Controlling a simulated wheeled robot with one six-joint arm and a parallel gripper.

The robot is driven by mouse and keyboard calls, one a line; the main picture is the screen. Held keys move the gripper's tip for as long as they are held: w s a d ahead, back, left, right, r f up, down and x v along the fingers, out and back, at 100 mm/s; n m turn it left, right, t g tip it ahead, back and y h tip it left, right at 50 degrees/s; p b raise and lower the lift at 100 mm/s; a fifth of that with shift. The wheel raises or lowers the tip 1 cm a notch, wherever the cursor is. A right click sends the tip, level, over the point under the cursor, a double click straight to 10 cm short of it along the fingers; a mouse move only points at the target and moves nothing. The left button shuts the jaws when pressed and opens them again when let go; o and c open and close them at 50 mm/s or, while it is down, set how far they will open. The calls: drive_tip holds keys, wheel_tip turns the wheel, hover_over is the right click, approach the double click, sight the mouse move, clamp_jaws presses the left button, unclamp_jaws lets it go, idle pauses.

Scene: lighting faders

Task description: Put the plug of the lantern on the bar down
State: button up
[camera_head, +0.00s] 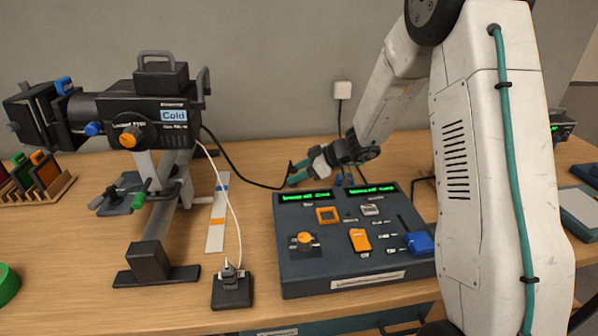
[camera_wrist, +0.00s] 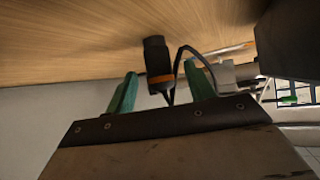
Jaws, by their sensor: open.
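The lantern (camera_head: 150,112) is a black lamp with a "Cold" label, an orange knob and a blue knob, on the stand at the left. Its black cable (camera_head: 238,172) runs right across the table to my gripper (camera_head: 298,174), behind the console. In the wrist view, a black plug (camera_wrist: 154,52) with an orange band lies against the wooden table. My gripper's green fingers (camera_wrist: 163,88) are apart, one on either side of it. I cannot tell whether either finger touches it. In the head view the plug is small and dark at the fingertips.
The console (camera_head: 330,265) with green displays, orange knobs and a blue fader stands in front of my gripper. A black socket block (camera_head: 232,288) holds a plug with a white cable. A wall socket (camera_head: 342,90) is at the back. A wooden rack (camera_head: 40,190) holds coloured frames at left.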

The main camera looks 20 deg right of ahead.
drive_tip(key=shift+r, duration=0.2)
drive_tip(key=v, duration=1.2)
drive_tip(key=s+a+r+m+g+h, duration=0.1)
drive_tip(key=s+a+r+m+g, duration=0.1)
drive_tip(key=s+a+r, duration=0.45)
drive_tip(key=s+a+r+m+g+h, duration=0.1)
drive_tip(key=s+a+r+g, duration=0.2)
drive_tip(key=s, duration=0.7)
drive_tip(key=s+d+m+h, duration=0.1)
drive_tip(key=s+m+h, duration=0.2)
drive_tip(key=s, duration=0.6)
drive_tip(key=s+d+r+m+h, duration=0.1)
drive_tip(key=s+m+h, duration=0.3)
drive_tip(key=s, duration=0.6)
drive_tip(key=shift+s+d+r+m, duration=0.2)
drive_tip(key=shift+d+r+m, duration=0.15)
drive_tip(key=shift+d+m, duration=0.2)
